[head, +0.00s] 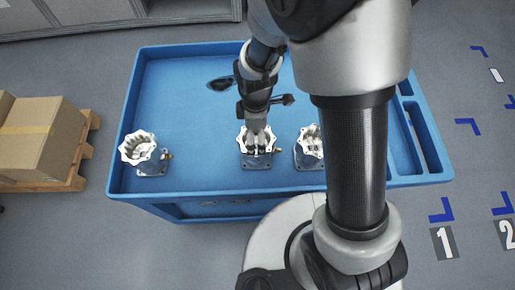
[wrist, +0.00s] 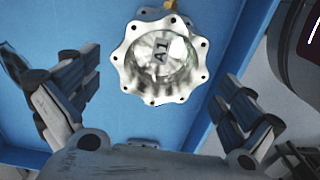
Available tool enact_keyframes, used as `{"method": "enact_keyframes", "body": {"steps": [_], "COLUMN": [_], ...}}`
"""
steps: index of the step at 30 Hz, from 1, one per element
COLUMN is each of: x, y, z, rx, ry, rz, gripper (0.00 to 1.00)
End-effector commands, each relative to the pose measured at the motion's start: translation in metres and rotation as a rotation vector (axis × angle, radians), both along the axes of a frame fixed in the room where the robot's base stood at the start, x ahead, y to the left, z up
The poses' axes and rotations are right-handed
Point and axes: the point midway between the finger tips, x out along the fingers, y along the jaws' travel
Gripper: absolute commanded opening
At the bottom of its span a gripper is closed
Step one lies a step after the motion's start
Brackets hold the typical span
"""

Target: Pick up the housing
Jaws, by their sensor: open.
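Three machined housings stand on the blue cart (head: 170,100), each with a pale scalloped flange on a grey-blue base. One is at the left (head: 138,147), a middle housing (head: 257,162) is below my gripper, and a third (head: 309,150) is partly hidden by my arm. My gripper (head: 257,128) points down over the middle housing and covers part of its opening. In the wrist view, a housing (wrist: 126,77) shows its round, shiny bore and the mark A1. My open fingers (wrist: 155,88) lie to either side of it, apart from it.
A dark object like glasses (head: 220,84) lies on the cart behind my gripper. The cart has a raised rim and slots (head: 420,135) at its right. Cardboard boxes (head: 40,135) sit on a pallet at the left. The cart's back left is clear.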

Motion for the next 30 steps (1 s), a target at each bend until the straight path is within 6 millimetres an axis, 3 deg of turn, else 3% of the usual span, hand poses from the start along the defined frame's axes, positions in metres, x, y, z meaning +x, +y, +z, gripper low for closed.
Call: {"method": "enact_keyframes", "body": {"steps": [5, 14, 21, 30], "x": [-0.001, -0.003, -0.002, -0.002], "y": [-0.001, -0.004, -0.004, -0.004], "z": [-0.010, -0.052, -0.053, -0.053], "rx": [-0.001, -0.001, 0.000, 0.000], "ry": [0.002, 0.002, -0.001, -0.001], "rz": [-0.001, 0.000, 0.000, 0.000], "gripper": [1.00, 1.00, 1.00, 0.81]}}
